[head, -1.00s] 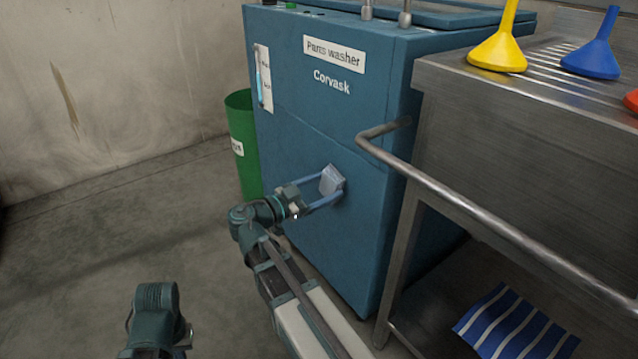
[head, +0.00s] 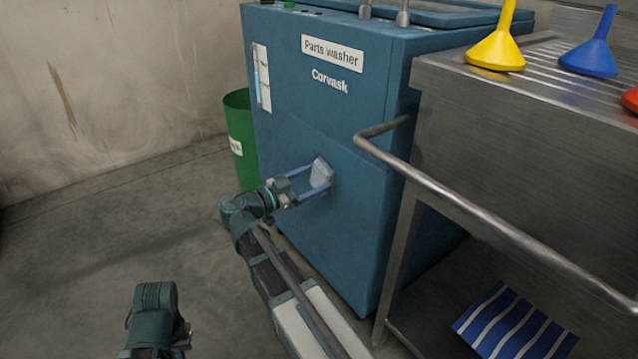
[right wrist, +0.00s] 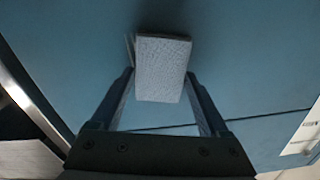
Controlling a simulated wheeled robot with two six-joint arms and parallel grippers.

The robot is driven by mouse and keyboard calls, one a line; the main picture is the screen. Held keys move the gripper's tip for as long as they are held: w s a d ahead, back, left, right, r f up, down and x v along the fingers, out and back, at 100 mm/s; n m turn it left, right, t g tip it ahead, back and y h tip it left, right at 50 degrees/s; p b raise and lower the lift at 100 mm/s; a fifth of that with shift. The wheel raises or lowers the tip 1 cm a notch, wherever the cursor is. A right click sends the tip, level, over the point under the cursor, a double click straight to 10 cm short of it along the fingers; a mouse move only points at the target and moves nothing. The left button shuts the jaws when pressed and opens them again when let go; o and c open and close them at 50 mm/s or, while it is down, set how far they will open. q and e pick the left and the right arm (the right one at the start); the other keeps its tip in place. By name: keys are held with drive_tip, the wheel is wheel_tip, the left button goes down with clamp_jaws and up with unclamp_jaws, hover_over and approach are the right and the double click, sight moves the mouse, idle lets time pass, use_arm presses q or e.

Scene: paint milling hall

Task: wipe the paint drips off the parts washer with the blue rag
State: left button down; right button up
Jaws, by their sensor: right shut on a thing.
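The blue parts washer (head: 330,130) fills the middle of the head view, with its labelled front towards me. My right gripper (head: 312,182) is shut on a folded, pale grey-blue rag (head: 322,171) at the washer's front panel. In the right wrist view the rag (right wrist: 162,67) sits between the finger ends, against or very close to the blue panel (right wrist: 250,60); contact is hard to tell. I can make out no paint drips on the visible front; any behind the rag are hidden. My left arm shows at bottom left, but its gripper is out of view.
A steel bench (head: 480,140) with a protruding rail (head: 480,215) stands close on the right. It holds a yellow funnel (head: 497,50), a blue funnel (head: 592,55) and part of a red one. A striped blue cloth (head: 512,325) lies below. A green bin (head: 240,145) stands left of the washer.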

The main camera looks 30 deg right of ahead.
sight(335, 181)
drive_tip(key=shift+d, duration=0.15)
drive_tip(key=shift+s+d, duration=0.1)
drive_tip(key=shift+s, duration=1.95)
drive_tip(key=shift+w, duration=0.15)
drive_tip(key=shift+w+a, duration=0.2)
drive_tip(key=shift+w, duration=1.8)
